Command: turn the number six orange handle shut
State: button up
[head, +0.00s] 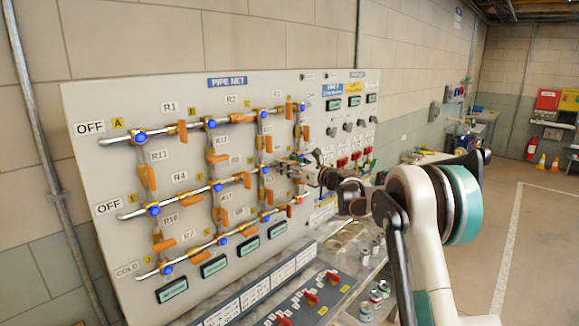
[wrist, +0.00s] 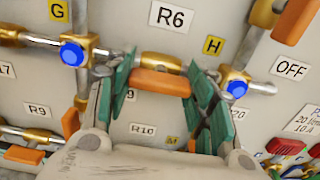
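In the wrist view, the R6 label (wrist: 171,17) sits above a brass valve (wrist: 158,62) with an orange handle (wrist: 160,83). The handle lies roughly along its pipe. My gripper (wrist: 161,76) is open, with one green-padded finger near each end of this handle. A gap seems to show at the fingertips; I cannot tell whether either pad touches it. In the head view, my gripper (head: 297,163) is up at the right part of the pipe panel (head: 85,135), and it hides the R6 handle there.
Blue-capped pipe joints (wrist: 72,53) and (wrist: 237,89) flank the valve. Another orange handle (wrist: 295,20) is at upper right, and one (wrist: 71,123) is below left. A sloped console (head: 290,295) with red knobs juts out below the panel. Open floor (head: 535,235) lies to the right.

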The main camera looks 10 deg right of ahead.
jog(key=shift+c, duration=0.7)
jog(key=n, duration=0.3)
jog(key=shift+n, duration=0.3)
jog(key=n, duration=1)
jog(key=shift+n, duration=2.2)
